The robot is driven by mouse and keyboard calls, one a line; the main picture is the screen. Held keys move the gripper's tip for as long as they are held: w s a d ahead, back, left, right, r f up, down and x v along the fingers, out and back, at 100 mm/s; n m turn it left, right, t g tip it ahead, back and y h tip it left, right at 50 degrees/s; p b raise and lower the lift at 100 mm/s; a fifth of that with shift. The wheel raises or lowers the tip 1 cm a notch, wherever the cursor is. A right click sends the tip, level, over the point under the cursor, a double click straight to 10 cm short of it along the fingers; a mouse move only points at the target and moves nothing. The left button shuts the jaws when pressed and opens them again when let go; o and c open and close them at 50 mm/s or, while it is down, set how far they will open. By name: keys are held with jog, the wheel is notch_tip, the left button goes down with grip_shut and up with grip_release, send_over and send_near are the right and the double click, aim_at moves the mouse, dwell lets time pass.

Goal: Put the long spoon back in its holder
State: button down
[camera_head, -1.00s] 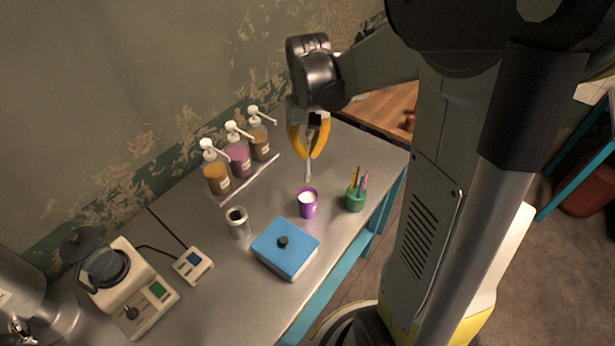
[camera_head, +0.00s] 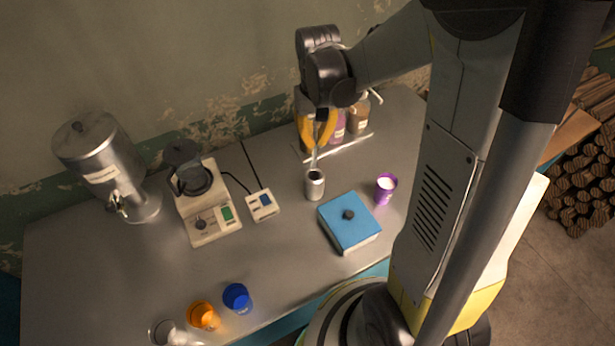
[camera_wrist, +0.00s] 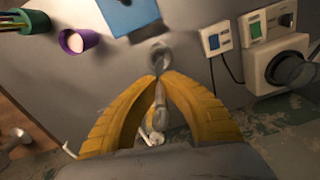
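My gripper (camera_head: 318,136), with its yellow fingers, is shut on the thin metal long spoon (camera_head: 314,158), which hangs down from the fingertips. The holder, a small metal cylinder (camera_head: 315,187), stands on the table directly below. The spoon's lower end is at or just above the holder's mouth; I cannot tell if it is inside. In the wrist view the fingertips (camera_wrist: 161,76) come together on the spoon (camera_wrist: 158,97), and the holder (camera_wrist: 161,56) shows just beyond them.
A blue lidded box (camera_head: 350,226) and a purple cup with white contents (camera_head: 385,190) stand to the right. Pump bottles (camera_head: 357,119) are behind. A small meter (camera_head: 262,205) and a white machine (camera_head: 210,217) stand left. The table's left front holds orange (camera_head: 203,316) and blue (camera_head: 237,298) cups.

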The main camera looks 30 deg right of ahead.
aim_at(314, 170)
notch_tip(314, 170, down, 12)
jog(key=b, duration=0.2)
jog(key=shift+b, duration=0.35)
jog(key=shift+f, duration=0.1)
jog(key=shift+f, duration=0.15)
jog(key=c, duration=1.6)
grip_release()
notch_tip(314, 170, up, 12)
jog(key=p, duration=0.3)
jog(key=shift+r, duration=0.2)
jog(key=s+a+r+t, duration=0.2)
jog(key=s+a+r, duration=0.1)
jog(key=r, duration=0.1)
jog(key=s+a+r+n+t, duration=0.1)
jog(key=s+a+r+t, duration=0.1)
jog(key=s+a+r, duration=0.1)
jog(key=s+a+r+n+t, duration=0.1)
jog(key=s+a+r+t, duration=0.2)
jog(key=s+r, duration=0.1)
jog(key=shift+s+a+r, duration=0.25)
jog(key=shift+s+r, duration=0.1)
jog(key=shift+s, duration=0.15)
